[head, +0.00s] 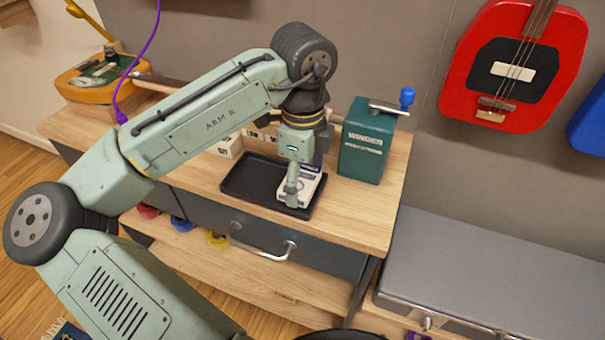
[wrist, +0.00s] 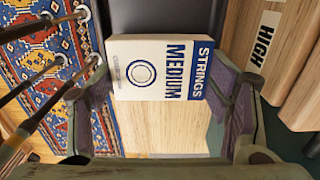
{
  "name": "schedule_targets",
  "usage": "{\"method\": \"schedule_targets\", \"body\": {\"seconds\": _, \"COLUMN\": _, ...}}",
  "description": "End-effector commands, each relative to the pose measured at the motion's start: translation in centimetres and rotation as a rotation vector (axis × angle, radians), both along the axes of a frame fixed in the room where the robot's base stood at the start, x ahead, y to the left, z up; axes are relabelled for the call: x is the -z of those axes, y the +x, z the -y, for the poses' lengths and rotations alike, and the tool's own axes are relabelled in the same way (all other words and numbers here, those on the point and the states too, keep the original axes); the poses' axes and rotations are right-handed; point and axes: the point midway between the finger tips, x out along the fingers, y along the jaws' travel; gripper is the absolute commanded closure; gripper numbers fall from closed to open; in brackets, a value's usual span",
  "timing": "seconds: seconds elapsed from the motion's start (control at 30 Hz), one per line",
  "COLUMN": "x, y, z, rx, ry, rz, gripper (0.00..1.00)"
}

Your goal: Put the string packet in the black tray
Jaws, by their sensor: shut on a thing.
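The string packet (head: 311,188) is white with blue lettering. In the wrist view the packet (wrist: 160,72) reads STRINGS MEDIUM and sits between the two fingers. My gripper (head: 292,197) is shut on it, and the wrist view shows the gripper (wrist: 160,88) with a finger at each side. The black tray (head: 238,189) is a shallow rectangle on the wooden bench top. In the head view the packet is over or in the tray's right end. I cannot tell whether it touches the tray's floor. My gripper hides part of the packet.
A dark green box with a blue-knobbed crank (head: 367,140) stands just right of the tray. White boxes with dark lettering (head: 230,147) stand behind the tray. The bench top (head: 350,215) is clear at its front right. A metal handle (head: 265,245) is on the bench front.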

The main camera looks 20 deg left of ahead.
Motion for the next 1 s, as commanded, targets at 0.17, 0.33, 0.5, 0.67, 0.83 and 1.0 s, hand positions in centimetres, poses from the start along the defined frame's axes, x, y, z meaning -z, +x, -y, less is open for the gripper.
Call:
{"method": "schedule_targets", "body": {"seconds": 0.17, "x": 0.5, "y": 0.0, "z": 0.0, "rx": 0.0, "ry": -0.001, "rz": 0.0, "gripper": 0.57}}
{"method": "schedule_targets", "body": {"seconds": 0.33, "x": 0.4, "y": 0.0, "z": 0.0, "rx": 0.0, "ry": 0.0, "rz": -0.001, "gripper": 0.22}}
{"method": "schedule_targets", "body": {"seconds": 0.5, "x": 0.4, "y": 0.0, "z": 0.0, "rx": 0.0, "ry": 0.0, "rz": -0.001, "gripper": 0.11}}
{"method": "schedule_targets", "body": {"seconds": 0.67, "x": 0.4, "y": 0.0, "z": 0.0, "rx": 0.0, "ry": 0.0, "rz": -0.001, "gripper": 0.09}}
{"method": "schedule_targets", "body": {"seconds": 0.83, "x": 0.4, "y": 0.0, "z": 0.0, "rx": 0.0, "ry": 0.0, "rz": 0.0, "gripper": 0.09}}
{"method": "schedule_targets", "body": {"seconds": 1.0, "x": -0.8, "y": 0.0, "z": 0.0, "rx": -0.001, "ry": 0.003, "rz": 0.0, "gripper": 0.09}}
